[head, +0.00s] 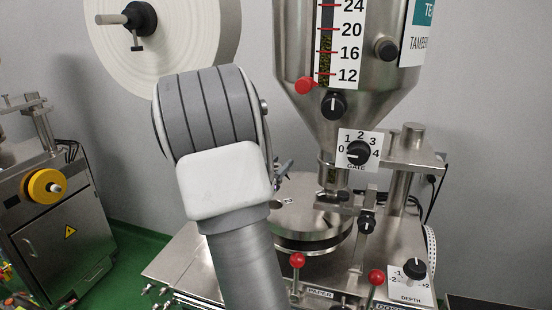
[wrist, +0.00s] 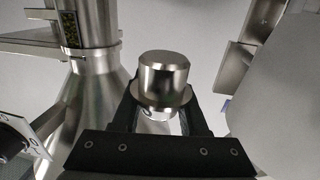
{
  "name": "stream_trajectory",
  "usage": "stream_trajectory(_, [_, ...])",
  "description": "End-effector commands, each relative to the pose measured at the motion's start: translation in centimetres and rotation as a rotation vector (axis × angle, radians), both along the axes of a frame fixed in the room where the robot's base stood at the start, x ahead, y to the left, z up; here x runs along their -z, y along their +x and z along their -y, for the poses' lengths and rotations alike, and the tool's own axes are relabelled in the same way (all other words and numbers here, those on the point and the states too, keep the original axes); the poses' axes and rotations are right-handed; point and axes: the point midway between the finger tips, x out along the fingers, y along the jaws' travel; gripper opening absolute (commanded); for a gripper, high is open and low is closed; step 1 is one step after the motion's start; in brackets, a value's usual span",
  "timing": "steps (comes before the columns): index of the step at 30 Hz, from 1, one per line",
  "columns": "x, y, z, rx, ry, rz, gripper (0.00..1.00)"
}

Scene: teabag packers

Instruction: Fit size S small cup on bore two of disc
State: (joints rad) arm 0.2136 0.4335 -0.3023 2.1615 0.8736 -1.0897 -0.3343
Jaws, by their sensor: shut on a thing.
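My gripper (wrist: 163,121) is shut on a small shiny metal cup (wrist: 163,72) in the wrist view. The cup has a flat round end and a wider collar near the fingers, which press on it from both sides. The cup's size mark cannot be read. In the head view my arm hides the gripper and the cup. The round metal disc (head: 305,216) lies on the machine top below the hopper, partly hidden by my arm. A bore number near its back edge is too small to read surely, and no open bore shows clearly.
The steel hopper (head: 350,98) with its level scale stands over the disc. A gate dial (head: 359,152), a depth dial (head: 413,268) and red-knobbed levers (head: 297,260) sit around it. A paper roll (head: 190,40) hangs behind my arm. Another machine (head: 60,225) stands at left.

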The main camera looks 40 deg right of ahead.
Motion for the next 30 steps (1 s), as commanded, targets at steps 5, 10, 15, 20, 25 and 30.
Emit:
stream_trajectory(5, [0.0,0.0,0.0,-0.001,-0.001,0.001,0.0])
stream_trajectory(10, [0.1,0.0,-0.1,-0.002,-0.001,0.003,0.0])
stream_trajectory(15, [0.7,0.0,-0.1,-0.002,0.0,0.002,0.0])
stream_trajectory(20, [2.1,0.0,-0.1,-0.002,0.0,0.002,0.0])
stream_trajectory(25, [3.9,0.0,-0.1,-0.002,-0.001,0.001,0.0])
stream_trajectory(30, [5.3,0.0,-0.1,-0.002,-0.001,0.001,0.0])
